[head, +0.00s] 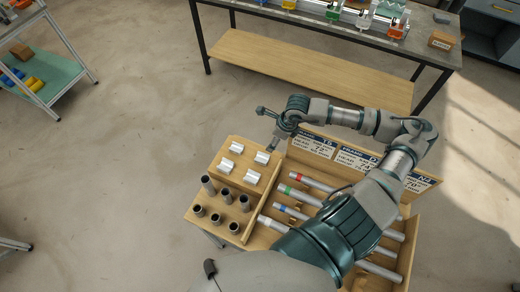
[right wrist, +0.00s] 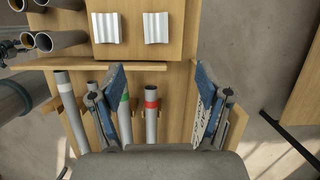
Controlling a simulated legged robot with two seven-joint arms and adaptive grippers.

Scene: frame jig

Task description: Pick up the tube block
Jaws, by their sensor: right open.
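Several small whitish ridged blocks, which I take to be the tube blocks, sit apart on a wooden board (head: 219,167). In the head view these are a far-left block (head: 237,147), a far-right block (head: 262,158), a near-left block (head: 226,165) and a near-right block (head: 252,176). The right wrist view shows two of them, a left block (right wrist: 106,28) and a right block (right wrist: 156,27), beyond the fingertips. My right gripper (head: 267,128) is open and empty, past the board's far right corner; its blue-padded fingers (right wrist: 159,75) touch no block. My left gripper is out of view.
Short grey tubes (head: 208,186) stand upright in the tray beside the blocks. Long tubes with coloured bands (head: 297,190) lie in a rack under my right arm, with labelled boards (head: 312,147) behind. A workbench (head: 310,68) stands farther back. Floor left of the tray is clear.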

